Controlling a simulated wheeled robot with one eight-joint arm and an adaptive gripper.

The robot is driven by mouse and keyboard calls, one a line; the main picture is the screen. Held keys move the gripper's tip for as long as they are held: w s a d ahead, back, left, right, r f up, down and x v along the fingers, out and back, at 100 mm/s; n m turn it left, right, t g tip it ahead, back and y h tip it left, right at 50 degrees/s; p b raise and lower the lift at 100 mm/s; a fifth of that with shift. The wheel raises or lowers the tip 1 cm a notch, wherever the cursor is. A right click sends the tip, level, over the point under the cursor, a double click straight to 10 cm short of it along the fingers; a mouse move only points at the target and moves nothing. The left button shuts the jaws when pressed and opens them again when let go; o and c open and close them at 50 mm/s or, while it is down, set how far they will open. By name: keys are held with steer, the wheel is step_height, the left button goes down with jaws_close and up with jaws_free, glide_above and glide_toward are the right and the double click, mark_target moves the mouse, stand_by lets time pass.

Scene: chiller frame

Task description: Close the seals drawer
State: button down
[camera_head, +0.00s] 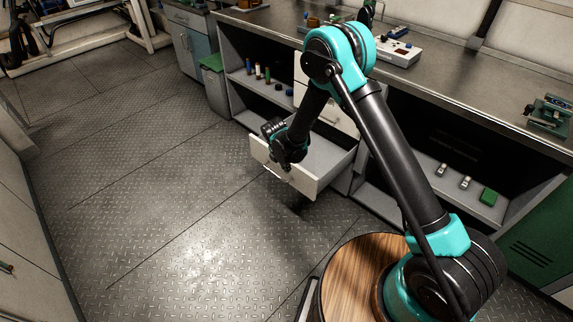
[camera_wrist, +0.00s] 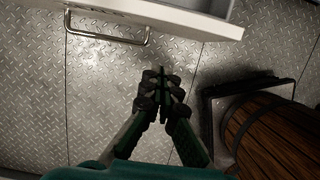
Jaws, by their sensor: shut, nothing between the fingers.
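An open drawer (camera_head: 318,166) with pale walls is pulled out low from the workbench in the head view. No label shows on it, so I cannot tell from the picture whether it is the seals drawer. In the wrist view the drawer front (camera_wrist: 170,14) crosses the top, with a metal bar handle (camera_wrist: 104,30) on its outer face. My gripper (camera_head: 279,155) is at the drawer's front in the head view, hiding part of it. In the wrist view my gripper (camera_wrist: 162,75) is shut and empty, below and right of the handle, apart from it over the floor.
The metal plate floor (camera_head: 150,170) in front of the drawer is clear.

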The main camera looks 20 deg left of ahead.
mark_target(295, 168)
steer(key=shift+w+d+f, duration=0.3)
steer(key=shift+w+f, duration=0.4)
steer(key=shift+w, duration=0.1)
steer(key=shift+w+d+f, duration=0.35)
steer(key=shift+w+f, duration=0.35)
steer(key=shift+w, duration=0.05)
steer(key=shift+w+d+f, duration=0.3)
steer(key=shift+w+f, duration=0.4)
steer(key=shift+w, duration=0.1)
steer(key=shift+w, duration=0.1)
